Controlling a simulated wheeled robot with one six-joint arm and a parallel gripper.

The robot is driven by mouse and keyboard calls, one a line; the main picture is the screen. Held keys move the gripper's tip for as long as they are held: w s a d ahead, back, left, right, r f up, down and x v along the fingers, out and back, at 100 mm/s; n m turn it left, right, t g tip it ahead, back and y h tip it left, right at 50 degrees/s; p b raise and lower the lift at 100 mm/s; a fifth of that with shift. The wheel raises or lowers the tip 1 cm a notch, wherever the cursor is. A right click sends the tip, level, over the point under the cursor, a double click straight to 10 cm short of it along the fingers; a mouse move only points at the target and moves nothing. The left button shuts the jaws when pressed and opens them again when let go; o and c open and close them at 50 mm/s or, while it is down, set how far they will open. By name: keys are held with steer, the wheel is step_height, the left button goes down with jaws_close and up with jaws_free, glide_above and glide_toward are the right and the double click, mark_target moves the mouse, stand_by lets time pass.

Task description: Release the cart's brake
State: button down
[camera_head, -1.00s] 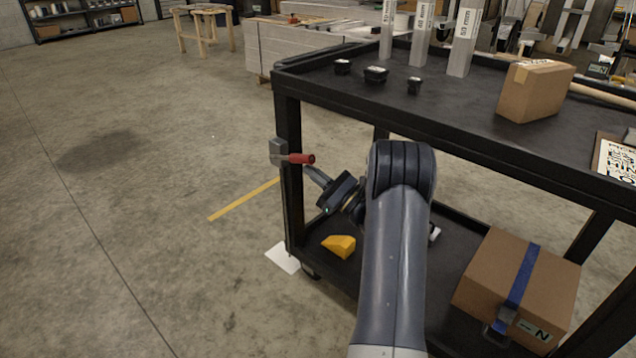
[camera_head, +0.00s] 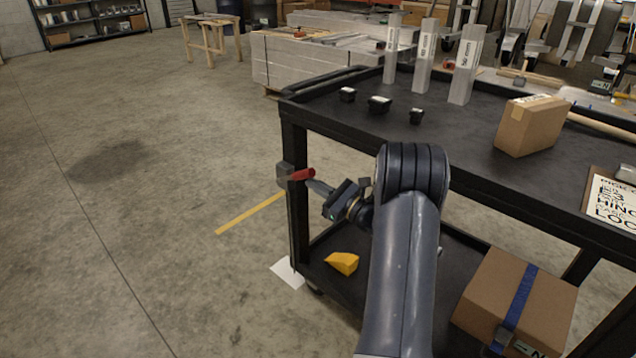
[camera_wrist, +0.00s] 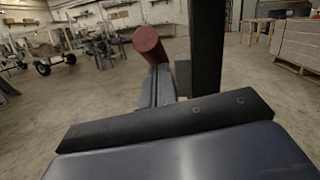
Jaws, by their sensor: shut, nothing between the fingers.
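The black cart's (camera_head: 460,175) brake is a lever with a red handle (camera_head: 301,174) on a grey bracket (camera_head: 285,176) at the near-left corner post. The handle points right from the bracket, its free end tilted slightly up. My gripper (camera_head: 316,185) is shut and empty, its tip just below the handle's free end, touching or nearly so. In the wrist view the red handle (camera_wrist: 150,45) stands just beyond the closed fingers (camera_wrist: 158,85), left of the dark post (camera_wrist: 207,60). The exact contact is hidden.
A yellow wedge (camera_head: 342,263) and a strapped carton (camera_head: 480,296) sit on the lower shelf. The cart top holds a small carton (camera_head: 531,125), upright metal profiles and small black parts. The floor left of the cart is open, with a yellow line (camera_head: 250,213).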

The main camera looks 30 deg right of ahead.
mark_target(310, 169)
steer(key=shift+w+a+r+p, duration=0.15)
steer(key=shift+w+r+p, duration=0.25)
steer(key=shift+r, duration=0.3)
steer(key=shift+w+a+r+p, duration=0.1)
steer(key=shift+w+r+p, duration=0.25)
steer(key=shift+r, duration=0.4)
steer(key=shift+w+a+r+p, duration=0.15)
steer(key=shift+w+r+p, duration=0.25)
steer(key=shift+r, duration=0.3)
steer(key=shift+s, duration=0.1)
steer(key=shift+f, duration=0.1)
